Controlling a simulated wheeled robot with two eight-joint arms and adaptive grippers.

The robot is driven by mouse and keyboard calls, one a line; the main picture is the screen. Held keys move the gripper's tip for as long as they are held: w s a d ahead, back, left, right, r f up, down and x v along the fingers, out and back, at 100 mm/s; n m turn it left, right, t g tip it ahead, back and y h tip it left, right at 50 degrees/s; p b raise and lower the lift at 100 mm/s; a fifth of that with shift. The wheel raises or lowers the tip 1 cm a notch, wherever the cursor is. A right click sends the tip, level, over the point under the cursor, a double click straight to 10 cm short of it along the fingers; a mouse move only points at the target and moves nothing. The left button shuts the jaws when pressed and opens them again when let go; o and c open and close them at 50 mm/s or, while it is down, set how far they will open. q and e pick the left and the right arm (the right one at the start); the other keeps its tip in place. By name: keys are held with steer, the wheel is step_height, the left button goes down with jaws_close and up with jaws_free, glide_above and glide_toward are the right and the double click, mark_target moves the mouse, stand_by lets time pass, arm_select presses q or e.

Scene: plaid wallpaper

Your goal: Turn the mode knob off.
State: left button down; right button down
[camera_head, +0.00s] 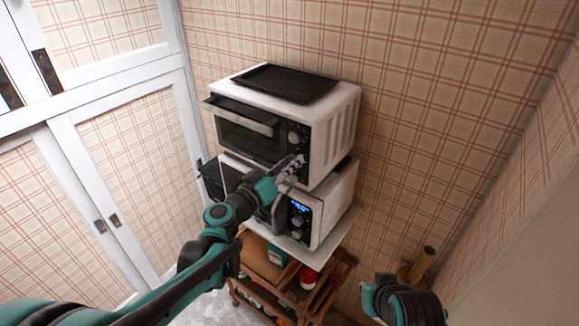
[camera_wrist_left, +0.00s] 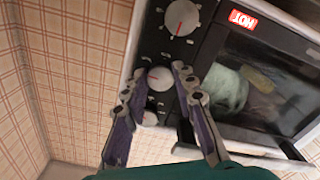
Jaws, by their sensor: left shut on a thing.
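The white toaster oven (camera_head: 335,130) stands on top of another white appliance, with its control strip facing me. Its large upper knob (camera_head: 293,137) shows above my left gripper; it also shows in the left wrist view (camera_wrist_left: 182,16). My left gripper (camera_head: 297,165) is at the control strip, its two fingers on either side of the smaller middle knob (camera_wrist_left: 158,80) and shut on it. A lower knob (camera_wrist_left: 149,118) is partly hidden by the fingers. I cannot read which knob is labelled mode. My right gripper's fingers do not show.
A black tray (camera_head: 287,82) lies on the oven. The oven door (camera_head: 242,118) stands slightly open; a red HOT label (camera_wrist_left: 243,20) is beside its glass. A white microwave (camera_head: 330,205) with a lit display sits below, on a wooden cart (camera_head: 335,268). White cabinet doors (camera_head: 120,180) are at left.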

arm_select(q)
steer(key=n+b, duration=0.3)
steer(key=n, duration=1.5)
steer(key=shift+r, duration=0.2)
steer(key=shift+n, duration=0.5)
steer(key=c, duration=1.2)
jaws_free()
